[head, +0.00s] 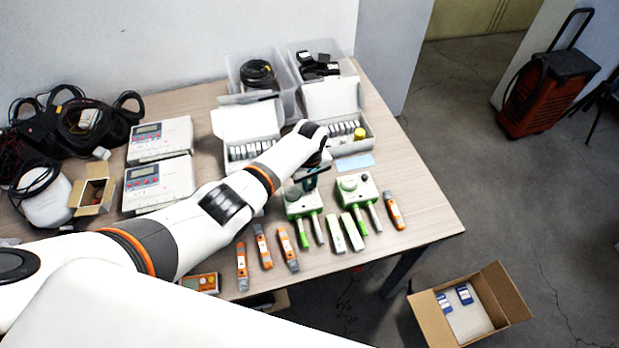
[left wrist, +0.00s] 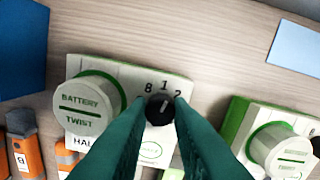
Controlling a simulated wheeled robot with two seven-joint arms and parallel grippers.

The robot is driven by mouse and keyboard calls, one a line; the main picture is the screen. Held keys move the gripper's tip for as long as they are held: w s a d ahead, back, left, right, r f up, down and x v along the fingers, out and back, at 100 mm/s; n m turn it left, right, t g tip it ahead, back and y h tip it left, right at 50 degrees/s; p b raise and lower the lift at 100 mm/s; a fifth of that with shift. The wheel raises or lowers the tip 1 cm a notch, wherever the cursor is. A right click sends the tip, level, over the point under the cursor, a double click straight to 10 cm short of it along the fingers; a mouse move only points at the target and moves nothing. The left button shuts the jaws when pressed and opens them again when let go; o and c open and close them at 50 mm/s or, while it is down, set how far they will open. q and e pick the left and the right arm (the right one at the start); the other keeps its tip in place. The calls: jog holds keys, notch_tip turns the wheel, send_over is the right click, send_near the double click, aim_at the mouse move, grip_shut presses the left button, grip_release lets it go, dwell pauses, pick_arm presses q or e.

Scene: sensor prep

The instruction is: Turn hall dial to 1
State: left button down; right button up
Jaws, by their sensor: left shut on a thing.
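The hall sensor (head: 301,207) is a white and green box with a round cap marked "BATTERY TWIST". In the left wrist view its label reads "HAL", partly covered by my finger. Its black dial (left wrist: 159,109) sits beside the cap, with 8, 1 and 2 printed above it. The pale pointer line leans slightly right of straight up, near the 1. My left gripper (left wrist: 159,105) is shut on the dial, a teal finger on each side. In the head view the left gripper (head: 312,178) is over the sensor and the dial is hidden. My right gripper is not visible.
A similar green-white sensor (head: 357,189) stands close on the right. Several orange-grey sticks lie along the front edge, including one (head: 242,267). An open white box (head: 248,124) and clear bins stand behind. A cardboard box (head: 505,290) is on the floor at right.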

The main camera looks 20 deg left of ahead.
aim_at(310, 186)
pick_arm(q)
jog(key=shift+n+p, duration=0.35)
jog(key=shift+n, duration=0.75)
jog(key=c, duration=1.3)
grip_release()
jog(key=shift+r, duration=0.4)
notch_tip(310, 186, up, 11)
jog(key=shift+p, duration=0.35)
